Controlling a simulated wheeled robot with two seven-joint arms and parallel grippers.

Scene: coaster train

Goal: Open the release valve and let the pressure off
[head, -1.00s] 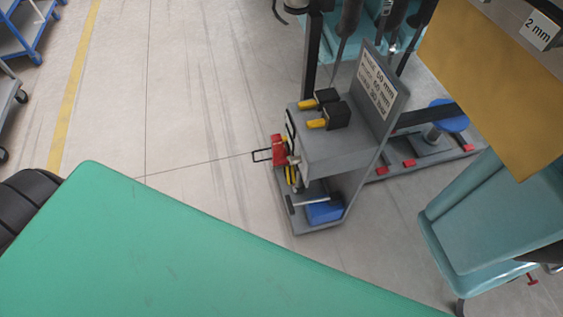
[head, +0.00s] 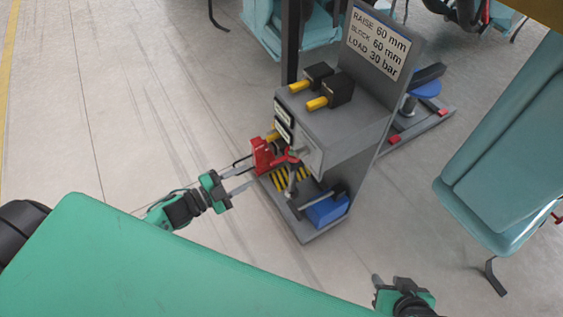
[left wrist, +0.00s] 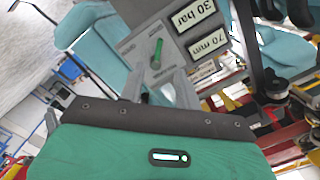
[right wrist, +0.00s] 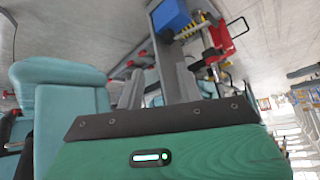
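A grey stand (head: 340,125) carries a red fitting (head: 262,156) on its left side, with a red lever-like part (head: 288,158) beside it. I cannot tell which part is the release valve. My left gripper (head: 240,180) is open, its fingers pointing at the red fitting from the left; contact is unclear. The left wrist view shows a grey panel with a green lever (left wrist: 157,54). My right gripper (head: 390,283) is low, right of the stand and apart from it; its finger gap is not clear. The red fitting also shows in the right wrist view (right wrist: 221,37).
Two black blocks with yellow handles (head: 317,103) sit on the stand's top. A blue box (head: 326,210) lies on its base. A sign (head: 378,45) stands above. A teal seat (head: 500,170) is at the right, and a green surface (head: 150,265) is in front. Floor at the left is clear.

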